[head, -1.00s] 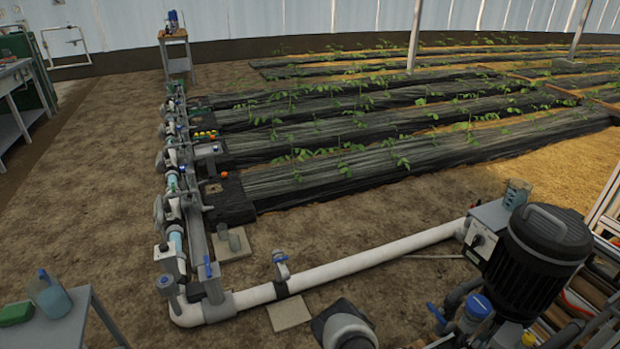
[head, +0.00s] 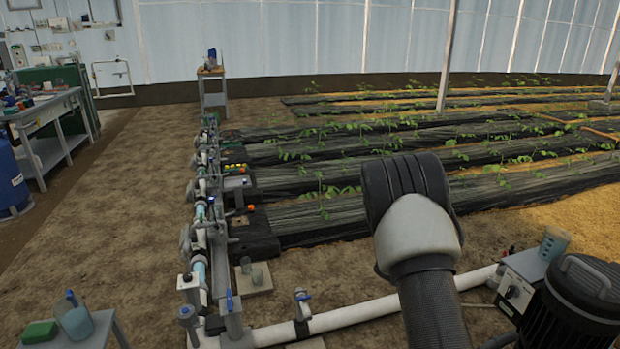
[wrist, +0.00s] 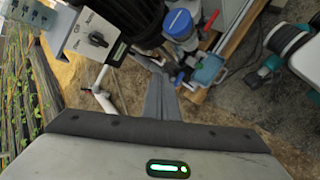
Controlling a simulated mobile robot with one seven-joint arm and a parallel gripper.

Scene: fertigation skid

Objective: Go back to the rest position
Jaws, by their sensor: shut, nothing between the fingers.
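My gripper (wrist: 161,98) shows in the wrist view as two grey fingers close together, shut and empty. It points down over bare soil beside the pump equipment, touching nothing that I can see. In the head view my arm rises in front of the plant beds, and the gripper itself is out of frame.
The black pump motor (head: 585,305) and its grey switch box (head: 515,290) stand at the lower right. A white pipe (head: 375,313) runs left to the valve manifold (head: 205,215). A small table (head: 85,335) is at lower left. Open soil (head: 110,200) lies left of the manifold.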

